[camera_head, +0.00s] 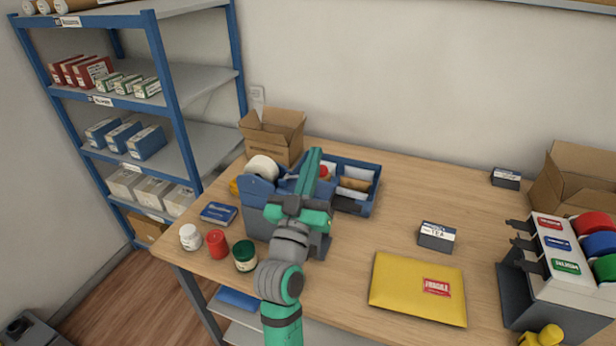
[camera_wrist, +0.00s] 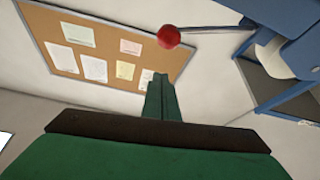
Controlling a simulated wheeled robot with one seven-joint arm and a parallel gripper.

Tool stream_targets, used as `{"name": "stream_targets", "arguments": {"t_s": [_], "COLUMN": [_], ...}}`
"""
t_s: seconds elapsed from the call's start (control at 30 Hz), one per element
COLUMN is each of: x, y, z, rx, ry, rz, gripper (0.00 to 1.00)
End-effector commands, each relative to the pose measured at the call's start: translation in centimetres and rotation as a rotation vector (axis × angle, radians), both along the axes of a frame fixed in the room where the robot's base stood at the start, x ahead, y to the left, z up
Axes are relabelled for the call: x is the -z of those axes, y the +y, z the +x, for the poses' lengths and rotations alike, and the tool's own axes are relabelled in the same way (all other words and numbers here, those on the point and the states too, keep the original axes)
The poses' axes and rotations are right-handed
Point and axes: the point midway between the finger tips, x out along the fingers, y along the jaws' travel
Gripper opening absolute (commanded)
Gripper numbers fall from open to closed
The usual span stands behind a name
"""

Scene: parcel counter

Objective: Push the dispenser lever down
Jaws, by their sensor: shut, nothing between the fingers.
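The dispenser (camera_head: 257,190) is a blue and grey unit with a white roll at its top, on the left part of the table. Its lever ends in a red knob (camera_head: 323,172), partly hidden behind my gripper. In the wrist view the red knob (camera_wrist: 168,37) sits on a thin metal rod running right to the blue body (camera_wrist: 290,35). My gripper (camera_head: 314,156) is green, shut and empty, beside the dispenser. In the wrist view its fingertips (camera_wrist: 160,77) lie just below the knob in the picture, with a visible gap. Much of the lever is hidden in the head view.
A blue bin (camera_head: 368,205) stands behind my gripper, and a cardboard box (camera_head: 275,135) behind the dispenser. White, red and green jars (camera_head: 245,256) stand in front. A yellow envelope (camera_head: 400,290), a dark box (camera_head: 436,237) and a ribbon rack (camera_head: 570,300) are to the right.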

Motion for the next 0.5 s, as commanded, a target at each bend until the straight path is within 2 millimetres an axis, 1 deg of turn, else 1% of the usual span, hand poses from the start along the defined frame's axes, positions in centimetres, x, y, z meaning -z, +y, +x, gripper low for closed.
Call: {"name": "stream_targets", "arguments": {"t_s": [0.07,0.1,0.2,0.4,0.5], "x": [-0.5,0.4,1.6,3.2,3.5], "y": [-0.3,-0.3,-0.5,-0.8,-0.9], "z": [0.9,0.8,0.8,0.9,0.9], "rx": [0.002,0.0,0.001,0.0,0.001], "ry": [-0.001,0.004,0.003,0.001,0.0], "rz": [0.0,-0.001,-0.001,-0.001,-0.002], "gripper": [0.0,0.0,0.0,0.0,0.0]}}
